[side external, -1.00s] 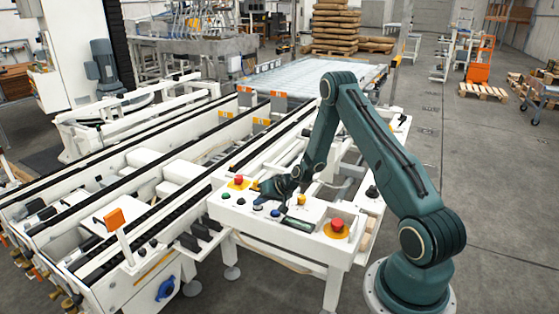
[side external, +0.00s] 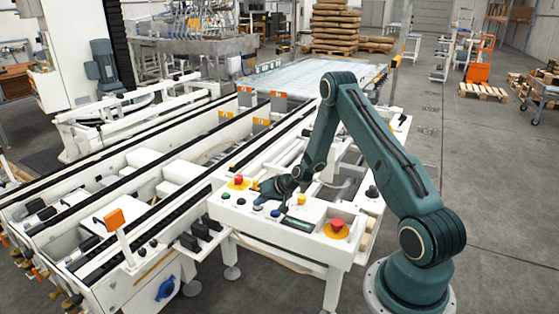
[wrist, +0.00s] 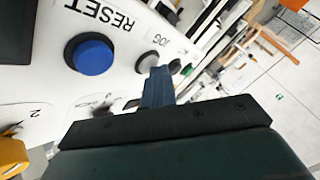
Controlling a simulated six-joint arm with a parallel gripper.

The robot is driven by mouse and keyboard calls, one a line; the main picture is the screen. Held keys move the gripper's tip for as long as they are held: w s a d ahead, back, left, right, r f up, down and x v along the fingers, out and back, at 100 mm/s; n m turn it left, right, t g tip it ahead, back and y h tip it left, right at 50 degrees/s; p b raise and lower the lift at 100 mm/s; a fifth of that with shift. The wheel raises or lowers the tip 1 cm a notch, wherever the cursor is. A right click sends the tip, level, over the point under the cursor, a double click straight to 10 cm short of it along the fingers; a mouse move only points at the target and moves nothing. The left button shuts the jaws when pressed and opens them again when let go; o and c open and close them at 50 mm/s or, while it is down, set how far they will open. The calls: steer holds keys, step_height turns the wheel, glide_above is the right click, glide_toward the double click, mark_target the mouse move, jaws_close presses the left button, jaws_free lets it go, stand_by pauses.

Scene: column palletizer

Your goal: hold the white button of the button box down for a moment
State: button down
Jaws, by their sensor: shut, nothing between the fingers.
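The button box (side external: 322,243) is a white panel on legs in front of my arm. The white button (wrist: 148,62) looks pale grey in the wrist view, between a blue button marked RESET (wrist: 90,55) and a dark button (wrist: 175,66). My gripper (wrist: 157,75) is shut and empty, with its blue fingertips at the white button and covering part of it. Whether the button is pressed in cannot be told. In the side view my gripper (side external: 258,204) reaches down to the row of buttons, and its tips hide the white button there.
A red emergency button on yellow (side external: 337,226) and a dark display (side external: 297,223) are on the panel's near right. Another red button on yellow (side external: 238,181) and a yellow button (side external: 301,198) are close by. White conveyor rails (side external: 150,190) run along the left.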

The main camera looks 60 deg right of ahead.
mark_target(261, 208)
steer(key=shift+r, duration=0.85)
steer(key=shift+r, duration=0.1)
stand_by(0.3)
steer(key=shift+r, duration=2.4)
